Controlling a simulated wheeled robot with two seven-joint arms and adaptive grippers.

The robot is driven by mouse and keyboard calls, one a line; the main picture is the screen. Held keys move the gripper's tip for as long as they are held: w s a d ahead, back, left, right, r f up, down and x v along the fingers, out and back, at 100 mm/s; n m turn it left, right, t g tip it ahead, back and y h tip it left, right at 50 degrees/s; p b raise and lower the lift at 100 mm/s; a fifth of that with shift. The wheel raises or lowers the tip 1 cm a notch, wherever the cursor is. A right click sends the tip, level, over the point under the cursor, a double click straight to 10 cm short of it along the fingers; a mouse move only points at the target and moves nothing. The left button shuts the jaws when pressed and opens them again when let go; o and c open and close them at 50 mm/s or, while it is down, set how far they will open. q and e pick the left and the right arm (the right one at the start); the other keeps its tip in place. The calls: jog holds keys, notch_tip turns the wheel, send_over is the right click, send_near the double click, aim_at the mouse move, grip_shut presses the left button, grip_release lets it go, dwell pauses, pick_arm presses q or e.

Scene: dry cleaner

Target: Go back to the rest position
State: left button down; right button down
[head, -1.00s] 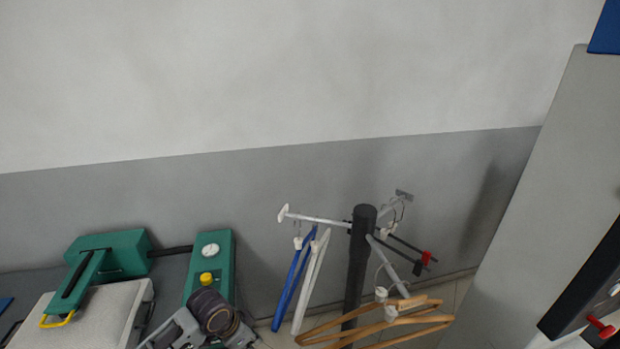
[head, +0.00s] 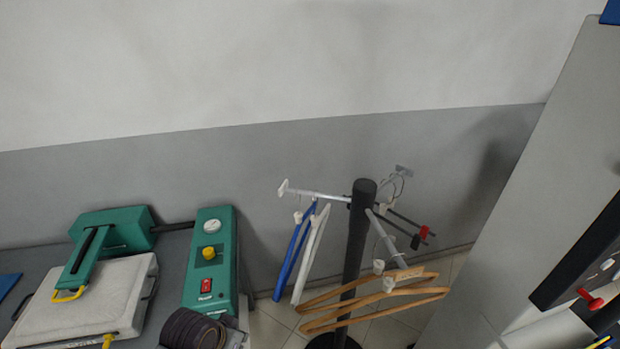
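A pressing machine with a green arm (head: 108,232) and pale pad (head: 85,295) stands left, with a green control box (head: 212,262). A dark hanger stand (head: 355,240) holds blue, white and wooden hangers (head: 375,298). A grey panel (head: 520,200) stands right.

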pick_arm(q)
jog(key=shift+s+a+n+y, duration=0.7)
jog(key=shift+s+a+n, duration=0.6)
jog(key=shift+s+a, duration=0.9)
notch_tip(320, 180, down, 34)
jog(key=s+g+b, duration=0.2)
jog(key=s+a+f+b, duration=0.1)
jog(key=s+a+f, duration=0.1)
jog(key=s+f, duration=0.9)
jog(key=s+a+f+b, duration=0.1)
jog(key=s+a+f, duration=0.1)
jog(key=s+f, duration=0.9)
jog(key=shift+s+f+m+g, duration=0.3)
jog(key=shift+g, duration=0.1)
jog(key=shift+s+a, duration=0.1)
